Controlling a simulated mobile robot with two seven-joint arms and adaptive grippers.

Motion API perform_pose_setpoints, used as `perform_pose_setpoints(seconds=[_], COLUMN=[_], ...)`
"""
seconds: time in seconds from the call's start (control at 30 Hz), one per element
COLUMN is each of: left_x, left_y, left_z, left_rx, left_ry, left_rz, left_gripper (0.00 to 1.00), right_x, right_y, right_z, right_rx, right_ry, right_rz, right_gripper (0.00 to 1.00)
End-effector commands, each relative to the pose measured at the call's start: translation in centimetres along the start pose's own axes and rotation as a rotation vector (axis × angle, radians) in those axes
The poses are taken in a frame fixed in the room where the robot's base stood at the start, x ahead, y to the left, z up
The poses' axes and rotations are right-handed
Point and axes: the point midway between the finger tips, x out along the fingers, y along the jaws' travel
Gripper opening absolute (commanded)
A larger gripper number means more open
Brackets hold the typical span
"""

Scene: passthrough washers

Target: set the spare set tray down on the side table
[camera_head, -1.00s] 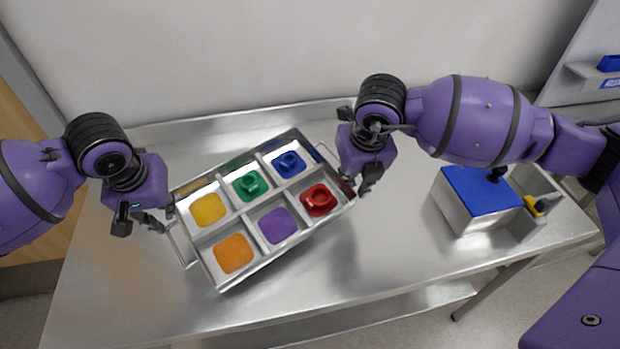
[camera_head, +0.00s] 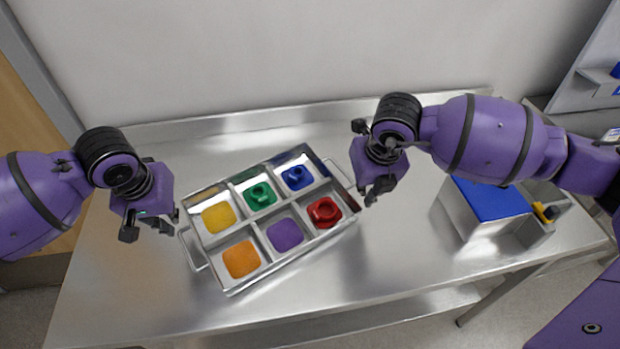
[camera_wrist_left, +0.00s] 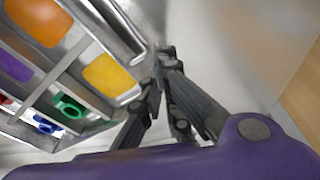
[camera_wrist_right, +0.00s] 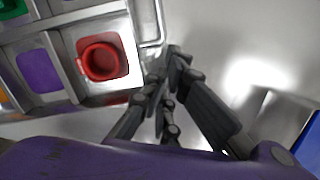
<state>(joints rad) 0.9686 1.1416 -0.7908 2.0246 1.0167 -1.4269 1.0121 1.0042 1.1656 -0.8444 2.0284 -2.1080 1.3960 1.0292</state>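The spare set tray (camera_head: 264,226), a silver tray with six compartments, lies on the steel side table (camera_head: 330,285), tilted in the picture. Its compartments show yellow, green, blue, orange, purple and red; round pieces stand in the green, blue and red ones. It has a wire handle at each end. My left gripper (camera_head: 166,224) is just off the left handle (camera_head: 191,250), empty, its fingertips slightly apart. My right gripper (camera_head: 378,190) is just off the right handle (camera_head: 341,174), also empty and slightly open. The tray also shows in both wrist views (camera_wrist_left: 75,95) (camera_wrist_right: 68,70).
A grey bin with a blue panel (camera_head: 490,198) stands on the table at the right, with a compartment holding a yellow and black item (camera_head: 545,212) beside it. A wall runs along the back. The table front is clear.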

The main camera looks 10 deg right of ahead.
Motion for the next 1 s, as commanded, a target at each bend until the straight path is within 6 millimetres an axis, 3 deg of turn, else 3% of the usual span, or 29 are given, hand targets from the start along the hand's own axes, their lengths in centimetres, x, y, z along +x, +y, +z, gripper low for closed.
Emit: perform_pose_setpoints(seconds=[0.07,0.23,0.43,0.6,1.0], left_x=[0.0,0.0,0.1,0.1,0.1], left_y=[-0.9,-1.9,-2.0,-2.1,-2.1], left_z=[0.0,0.1,0.1,0.1,0.1], left_rx=[-0.002,-0.002,-0.002,-0.002,-0.002], left_ry=[-0.001,-0.002,-0.003,-0.004,-0.004], left_rz=[-0.005,-0.009,-0.011,-0.013,-0.014], left_gripper=[0.0,0.2,0.2,0.2,0.2], right_x=[0.0,0.0,0.1,0.1,0.1], right_y=[-1.0,-1.9,-2.1,-2.1,-2.2], right_z=[-0.1,0.0,0.0,0.0,-0.1], right_rx=[0.004,0.006,0.007,0.007,0.008], right_ry=[0.001,0.001,0.001,0.001,0.002], right_rz=[-0.006,-0.009,-0.011,-0.013,-0.014], right_gripper=[0.0,0.0,0.0,0.2,0.2])
